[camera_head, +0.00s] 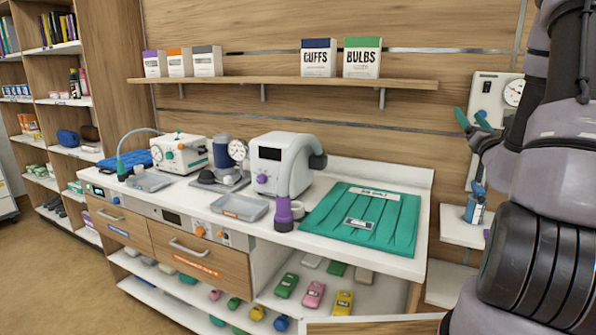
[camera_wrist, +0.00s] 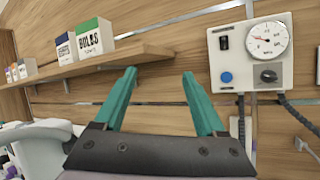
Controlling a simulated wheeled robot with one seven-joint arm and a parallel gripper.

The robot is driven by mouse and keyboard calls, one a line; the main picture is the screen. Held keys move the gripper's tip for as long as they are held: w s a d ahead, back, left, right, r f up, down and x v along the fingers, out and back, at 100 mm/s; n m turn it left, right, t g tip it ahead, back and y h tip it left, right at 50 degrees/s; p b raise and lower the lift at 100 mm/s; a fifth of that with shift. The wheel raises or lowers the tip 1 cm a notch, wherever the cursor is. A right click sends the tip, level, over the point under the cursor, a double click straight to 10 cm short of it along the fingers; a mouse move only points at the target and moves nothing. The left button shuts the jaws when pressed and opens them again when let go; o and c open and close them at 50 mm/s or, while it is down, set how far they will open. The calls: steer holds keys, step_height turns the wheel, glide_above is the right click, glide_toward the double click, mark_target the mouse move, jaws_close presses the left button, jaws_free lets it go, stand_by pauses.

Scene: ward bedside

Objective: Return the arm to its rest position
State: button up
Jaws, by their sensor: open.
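My gripper (camera_head: 472,122) shows at the right of the head view, raised in front of the wall, with my dark arm filling the right edge. In the wrist view my gripper (camera_wrist: 159,95) has two teal fingers set wide apart with nothing between them. It is open and empty, and its fingers point toward the wood-panelled wall. A white wall gauge unit (camera_wrist: 248,55) stands to the right of the fingers in the wrist view. My arm partly hides that gauge unit (camera_head: 492,95) in the head view.
A wall shelf (camera_head: 280,86) holds boxes, including CUFFS (camera_head: 318,58) and BULBS (camera_head: 362,58). Below, a counter (camera_head: 400,265) carries a teal mat (camera_head: 365,235), a grey-white machine (camera_head: 275,165) and a metal tray (camera_head: 240,207). Hoses hang below the gauge unit. Open floor (camera_head: 50,275) lies at left.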

steer(key=s+a+r+n+g+y, duration=0.2)
steer(key=s+a+n+g+y, duration=0.15)
steer(key=a+n+y, duration=0.4)
steer(key=s+a+r+n+g+y, duration=0.25)
steer(key=a+n+g+y, duration=0.2)
steer(key=a, duration=0.55)
steer(key=s+a+r+n+g+y, duration=0.25)
steer(key=a+n+g+y, duration=0.2)
steer(key=a+n, duration=0.35)
steer(key=s+a+f+n+g+h, duration=0.25)
steer(key=s+a+n+g, duration=0.2)
steer(key=s, duration=0.25)
steer(key=s+a+f+n+g+h, duration=0.25)
steer(key=s+n, duration=0.25)
steer(key=s, duration=0.3)
steer(key=s+d+r+n+t+h, duration=0.1)
steer(key=d+n+t+h, duration=0.1)
steer(key=d+h, duration=0.2)
steer(key=s+d+r+n+t+h, duration=0.1)
steer(key=d+r+n+t+h, duration=0.1)
steer(key=d+n+h, duration=0.1)
steer(key=shift+s+d+r+n+h, duration=0.3)
steer(key=shift+d+h, duration=0.35)
steer(key=shift+d, duration=0.3)
steer(key=shift+w+f, duration=0.1)
steer(key=shift+f, duration=0.05)
